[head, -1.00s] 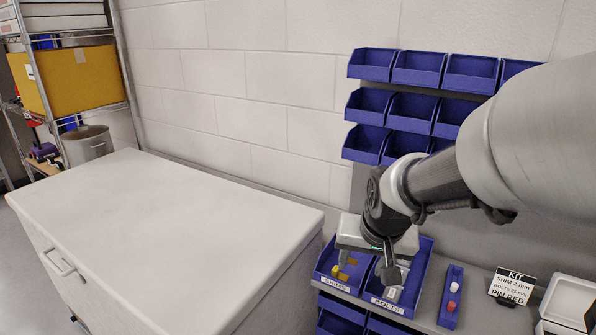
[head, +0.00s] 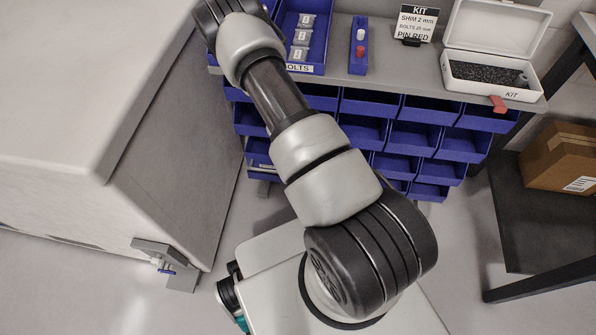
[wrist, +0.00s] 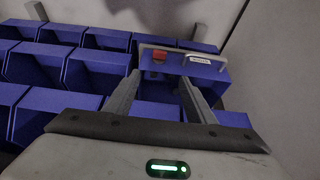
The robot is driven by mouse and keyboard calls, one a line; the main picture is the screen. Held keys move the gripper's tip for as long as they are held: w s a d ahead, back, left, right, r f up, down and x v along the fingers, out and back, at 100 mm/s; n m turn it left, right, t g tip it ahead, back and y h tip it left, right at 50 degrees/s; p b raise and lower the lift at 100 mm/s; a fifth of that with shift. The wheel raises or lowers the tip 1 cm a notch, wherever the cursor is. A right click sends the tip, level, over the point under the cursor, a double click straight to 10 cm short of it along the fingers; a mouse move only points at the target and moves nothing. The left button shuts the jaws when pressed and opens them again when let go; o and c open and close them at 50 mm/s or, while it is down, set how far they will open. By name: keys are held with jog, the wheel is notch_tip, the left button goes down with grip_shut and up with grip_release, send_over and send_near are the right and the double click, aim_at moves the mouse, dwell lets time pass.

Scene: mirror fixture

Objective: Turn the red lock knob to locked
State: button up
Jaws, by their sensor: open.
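In the wrist view, a small red piece (wrist: 160,56), which looks like the lock knob, sits on a grey bar beside a white label on a blue drawer front. Its locked or unlocked position cannot be told. My gripper (wrist: 160,79) is open and empty. Its two fingers point toward the drawer, and the red piece shows beyond the gap between them, apart from both. In the head view the gripper is out of sight past the top left, and I cannot pick out this knob there.
Blue bins (wrist: 97,74) crowd below and left of my fingers. In the head view, a shelf (head: 385,82) carries a bolts bin (head: 318,12), a kit sign (head: 415,22) and an open white kit box (head: 492,82). A red tab (head: 498,104) hangs at its edge. A pale cabinet (head: 70,80) stands left.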

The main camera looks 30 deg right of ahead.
jog(key=b+x, duration=0.5)
jog(key=x, duration=1.2)
jog(key=shift+s+f, duration=0.1)
jog(key=shift+f, duration=0.25)
jog(key=c, duration=1)
jog(key=shift+a, duration=0.1)
jog(key=shift+c, duration=0.2)
